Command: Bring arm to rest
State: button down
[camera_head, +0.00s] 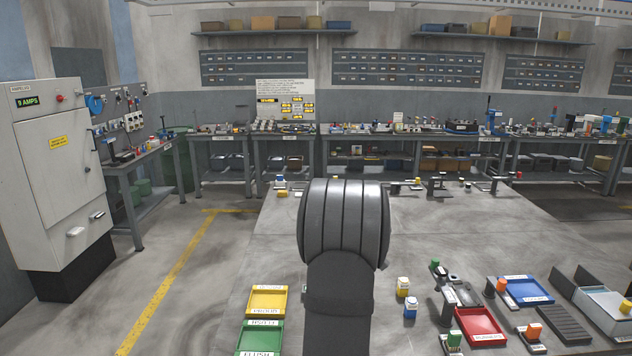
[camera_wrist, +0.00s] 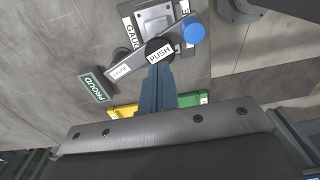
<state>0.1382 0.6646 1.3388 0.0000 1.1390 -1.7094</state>
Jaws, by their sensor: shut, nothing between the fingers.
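My arm (camera_head: 345,225) rises in the middle of the head view over the bench; my gripper is hidden behind it there. In the wrist view my gripper (camera_wrist: 158,70) shows as narrow blue-grey fingers, shut with nothing between them. Its tips appear close to a black round cap marked PUSH (camera_wrist: 159,52); I cannot tell whether they touch. The cap sits on a grey gauge lever (camera_wrist: 127,68) with a blue knob (camera_wrist: 193,30) at one end.
A yellow tray (camera_head: 268,300) and a green tray (camera_head: 262,338) lie on the bench left of my arm. Small yellow (camera_head: 403,287) and blue (camera_head: 411,307) pieces, a red tray (camera_head: 480,326) and a blue tray (camera_head: 526,290) stand right. The bench middle right is mostly clear.

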jog(key=shift+f, duration=1.75)
jog(key=shift+r, duration=0.1)
jog(key=w+r+t+y, duration=0.1)
jog(key=w+r, duration=0.3)
jog(key=r, duration=0.6)
jog(key=shift+w+a+t, duration=0.25)
jog(key=shift+w+t, duration=0.15)
jog(key=shift+t, duration=0.1)
jog(key=c, duration=1.9)
grip_release()
notch_tip(320, 180, up, 10)
jog(key=w+t+y, duration=0.1)
jog(key=w, duration=0.1)
jog(key=shift+w+a+t, duration=0.3)
jog(key=shift+a+t, duration=0.1)
jog(key=shift+a, duration=0.05)
jog(key=o, duration=0.3)
jog(key=shift+w+a+r, duration=0.1)
jog(key=shift+w+r, duration=0.05)
jog(key=shift+r, duration=0.2)
jog(key=o, duration=1.6)
jog(key=x, duration=0.8)
jog(key=shift+a+f, duration=0.15)
jog(key=shift+f, duration=0.05)
jog(key=shift+w+a+f, duration=0.1)
jog(key=shift+w+f, duration=0.2)
jog(key=shift+f, duration=0.25)
